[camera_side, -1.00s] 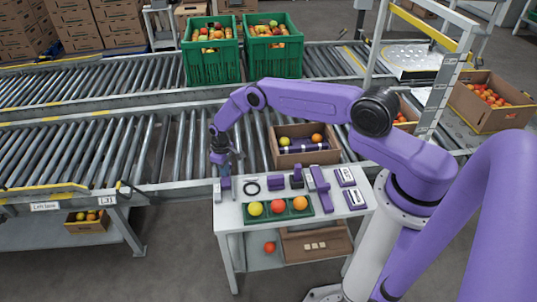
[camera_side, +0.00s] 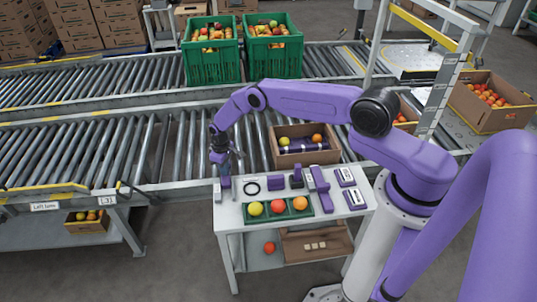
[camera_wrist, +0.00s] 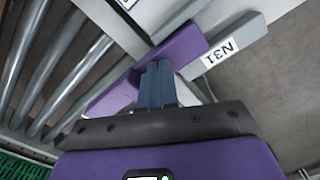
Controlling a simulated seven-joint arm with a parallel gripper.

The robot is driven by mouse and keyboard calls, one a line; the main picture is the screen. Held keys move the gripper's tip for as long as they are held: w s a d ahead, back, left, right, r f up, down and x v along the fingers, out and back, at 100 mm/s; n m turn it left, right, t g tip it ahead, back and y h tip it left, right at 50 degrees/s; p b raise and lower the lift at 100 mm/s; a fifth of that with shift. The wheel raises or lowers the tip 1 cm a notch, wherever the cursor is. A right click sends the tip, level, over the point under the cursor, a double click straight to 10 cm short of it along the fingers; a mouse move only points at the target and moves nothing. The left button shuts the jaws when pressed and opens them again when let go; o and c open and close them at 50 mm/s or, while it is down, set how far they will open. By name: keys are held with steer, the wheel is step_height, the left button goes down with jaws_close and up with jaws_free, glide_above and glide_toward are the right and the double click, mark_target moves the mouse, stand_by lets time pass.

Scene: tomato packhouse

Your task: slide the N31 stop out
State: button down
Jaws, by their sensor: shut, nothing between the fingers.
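The N31 stop shows in the wrist view as a grey bar (camera_wrist: 236,40) with a white N31 label, beside a purple block (camera_wrist: 180,46). The block also shows in the side view (camera_side: 225,182), at the left end of the small table near the conveyor edge. My gripper (camera_wrist: 157,68) is shut and empty, its blue fingertips together in front of the purple parts. In the side view my gripper (camera_side: 224,170) is just above the table's left back corner. I cannot tell whether the fingertips touch the stop.
An open carton (camera_side: 303,160) with fruit and dark purple contents stands behind the table.

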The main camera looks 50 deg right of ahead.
steer(key=shift+s+a+f, duration=0.25)
steer(key=shift+s+a, duration=0.1)
steer(key=shift+a, duration=0.15)
steer(key=shift+r, duration=0.1)
steer(key=shift+w+d+r, duration=0.1)
steer(key=shift+d+r, duration=0.05)
steer(key=shift+r, duration=1.4)
steer(key=shift+w+d+r, duration=0.1)
steer(key=shift+d+r, duration=0.05)
steer(key=shift+r, duration=1.35)
steer(key=shift+r, duration=0.1)
